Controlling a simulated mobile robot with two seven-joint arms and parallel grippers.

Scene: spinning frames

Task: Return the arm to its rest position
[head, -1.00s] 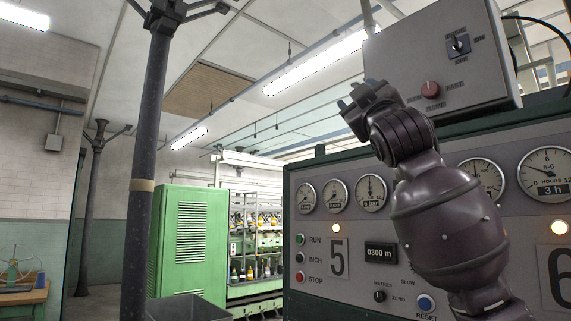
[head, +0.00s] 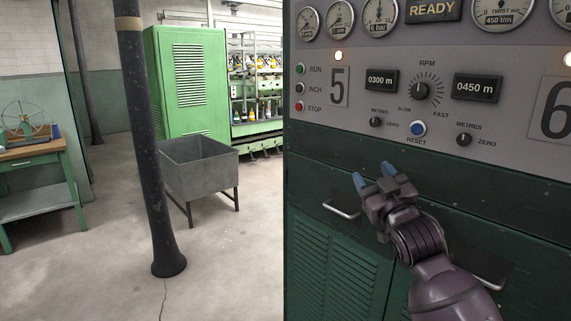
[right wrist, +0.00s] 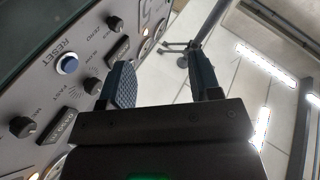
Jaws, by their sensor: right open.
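My right arm reaches up from the lower right of the head view. Its gripper (head: 373,177) is open and empty, in front of the dark green front of the machine, below the control panel (head: 345,105). In the right wrist view the two blue-padded fingers (right wrist: 160,82) stand apart with nothing between them. The blue RESET button (head: 418,129) lies above and right of the gripper in the head view, and it also shows in the right wrist view (right wrist: 67,64). I cannot see my left gripper.
The machine's handles (head: 341,209) stick out close to my right gripper. A dark column (head: 143,150) stands to the left. Behind it are a grey bin (head: 200,170) on legs and a green cabinet (head: 187,80). A green bench (head: 40,195) is at far left. The floor between is clear.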

